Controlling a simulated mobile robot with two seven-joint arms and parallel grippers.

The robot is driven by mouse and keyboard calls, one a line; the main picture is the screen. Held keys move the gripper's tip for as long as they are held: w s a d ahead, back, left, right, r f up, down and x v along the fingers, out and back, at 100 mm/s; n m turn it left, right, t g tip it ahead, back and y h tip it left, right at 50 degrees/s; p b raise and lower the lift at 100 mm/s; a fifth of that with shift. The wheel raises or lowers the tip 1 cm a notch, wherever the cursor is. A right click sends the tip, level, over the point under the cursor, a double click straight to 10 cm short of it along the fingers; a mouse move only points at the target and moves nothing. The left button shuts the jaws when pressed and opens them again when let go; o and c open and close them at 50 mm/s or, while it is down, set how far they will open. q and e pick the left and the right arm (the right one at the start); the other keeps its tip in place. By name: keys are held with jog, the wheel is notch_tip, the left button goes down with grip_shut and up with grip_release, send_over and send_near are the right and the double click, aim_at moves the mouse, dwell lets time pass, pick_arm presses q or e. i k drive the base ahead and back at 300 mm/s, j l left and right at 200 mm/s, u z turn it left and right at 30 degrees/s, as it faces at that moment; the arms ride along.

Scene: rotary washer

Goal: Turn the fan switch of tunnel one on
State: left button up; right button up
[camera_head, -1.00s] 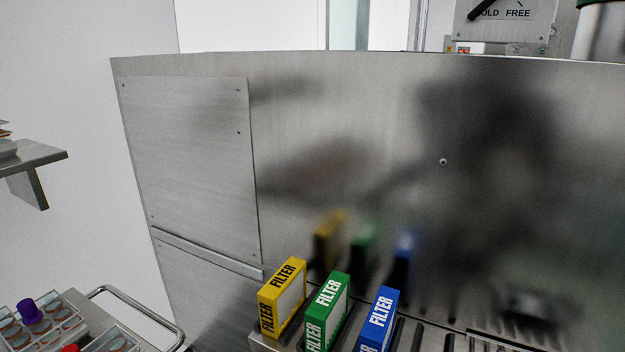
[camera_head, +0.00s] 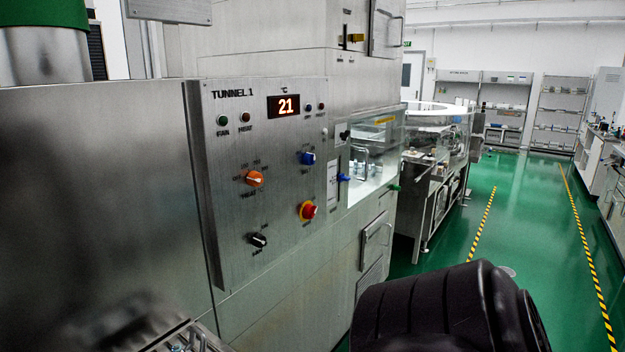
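The tunnel 1 control panel (camera_head: 225,165) faces me left of the middle. A black rotary knob (camera_head: 258,240) sits low on it, with a small label below that appears to read FAN. Its exact setting is hard to tell. A green lamp (camera_head: 222,120) marked FAN is at the upper left of the panel. I cannot tell whether it is lit. Neither gripper is in view. A black ribbed part at the lower right looks like my own arm, and nothing shows at the knob.
The panel also has an orange heat knob (camera_head: 254,179), a blue knob (camera_head: 307,158), a red emergency button (camera_head: 307,210) and a display (camera_head: 284,106) reading 21. A glass-fronted chamber (camera_head: 372,150) juts out to its right. Green floor (camera_head: 455,240) lies open beyond.

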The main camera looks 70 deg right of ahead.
aim_at(259, 240)
jog(key=z, duration=2.1)
